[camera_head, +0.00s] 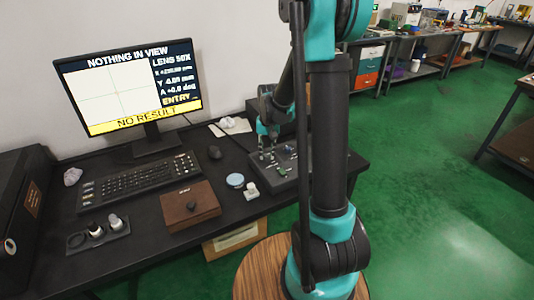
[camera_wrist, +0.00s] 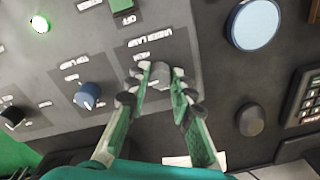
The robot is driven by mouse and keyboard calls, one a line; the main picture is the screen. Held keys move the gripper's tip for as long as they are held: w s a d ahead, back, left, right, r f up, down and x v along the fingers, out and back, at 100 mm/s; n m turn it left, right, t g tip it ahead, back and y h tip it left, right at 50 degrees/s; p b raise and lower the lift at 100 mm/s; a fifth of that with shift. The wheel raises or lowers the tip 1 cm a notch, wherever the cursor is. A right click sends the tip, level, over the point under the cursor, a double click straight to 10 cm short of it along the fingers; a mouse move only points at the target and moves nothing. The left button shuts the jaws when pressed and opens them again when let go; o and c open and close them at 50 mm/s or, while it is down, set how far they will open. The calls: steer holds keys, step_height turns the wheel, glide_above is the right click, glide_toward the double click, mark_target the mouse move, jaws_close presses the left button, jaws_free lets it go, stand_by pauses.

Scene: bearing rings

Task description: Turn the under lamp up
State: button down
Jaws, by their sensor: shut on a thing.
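In the wrist view, the under lamp knob (camera_wrist: 161,74) is a small grey knob below the "UNDER LAMP" label on the grey control panel (camera_wrist: 62,58). My gripper (camera_wrist: 160,80) has one fingertip on each side of the knob and is shut on it. The fingers hide part of the dial marks. In the head view, my gripper (camera_head: 267,148) is down at the control box (camera_head: 314,173) on the right part of the desk. The knob is too small to make out there.
The blue top lamp knob (camera_wrist: 87,95) is close to the left of my fingers. A dark knob (camera_wrist: 12,118) and a lit green button (camera_wrist: 39,23) are farther left. A blue disc (camera_wrist: 254,24) and a mouse (camera_wrist: 250,119) lie right. The monitor (camera_head: 130,88) reads "NOTHING IN VIEW".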

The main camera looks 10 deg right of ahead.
mark_target(268, 155)
steer(key=shift+m, duration=1.9)
steer(key=c, duration=1.3)
jaws_free()
steer(key=shift+r, duration=0.15)
step_height(268, 155, up, 12)
steer(key=shift+d, duration=0.15)
steer(key=shift+s, duration=0.1)
